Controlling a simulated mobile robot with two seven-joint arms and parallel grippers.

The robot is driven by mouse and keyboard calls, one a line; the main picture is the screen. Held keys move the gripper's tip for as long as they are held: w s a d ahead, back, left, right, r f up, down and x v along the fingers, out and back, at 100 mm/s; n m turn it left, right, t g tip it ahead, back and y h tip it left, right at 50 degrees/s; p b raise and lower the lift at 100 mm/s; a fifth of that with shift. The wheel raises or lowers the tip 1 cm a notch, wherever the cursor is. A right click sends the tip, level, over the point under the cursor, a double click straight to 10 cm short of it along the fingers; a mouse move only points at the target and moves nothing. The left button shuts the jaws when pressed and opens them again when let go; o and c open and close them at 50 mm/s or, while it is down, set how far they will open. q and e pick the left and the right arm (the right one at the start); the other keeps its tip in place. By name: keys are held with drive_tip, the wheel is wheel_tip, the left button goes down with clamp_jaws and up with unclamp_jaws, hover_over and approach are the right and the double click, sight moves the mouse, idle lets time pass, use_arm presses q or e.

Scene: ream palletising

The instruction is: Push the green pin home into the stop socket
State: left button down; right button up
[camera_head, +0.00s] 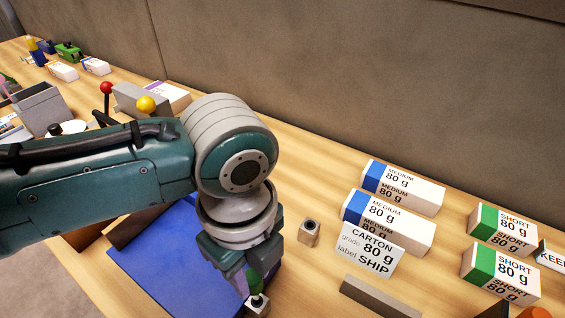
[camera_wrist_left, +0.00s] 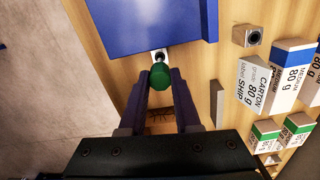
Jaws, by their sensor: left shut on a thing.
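The green pin (camera_head: 254,282) is between the fingers of my left gripper (camera_head: 251,275), which is shut on it. In the left wrist view the round green head of the pin (camera_wrist_left: 159,78) shows between the two fingertips (camera_wrist_left: 159,72). A small grey metal socket (camera_head: 258,304) is directly below the pin at the bottom of the head view; its light metal also shows just beyond the pin in the left wrist view (camera_wrist_left: 160,55). The pin's lower end meets the socket, but how deep it sits I cannot tell. My right gripper is out of view.
A blue board (camera_head: 180,262) lies beside the socket. A second grey block with a hole (camera_head: 309,233) stands right of my arm. A carton label card (camera_head: 370,250), medium reams (camera_head: 400,188), short reams (camera_head: 500,275) and a grey bar (camera_head: 380,297) are at the right.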

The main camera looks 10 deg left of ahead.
sight(256, 298)
use_arm(q)
drive_tip(key=shift+p, duration=0.35)
idle(0.5)
drive_tip(key=shift+f+b, duration=2.4)
drive_tip(key=shift+f, duration=0.35)
drive_tip(key=c, duration=0.5)
unclamp_jaws()
drive_tip(key=shift+c, duration=0.2)
wheel_tip(256, 298, up, 10)
drive_tip(key=shift+f+p, duration=0.1)
drive_tip(key=shift+p, duration=0.8)
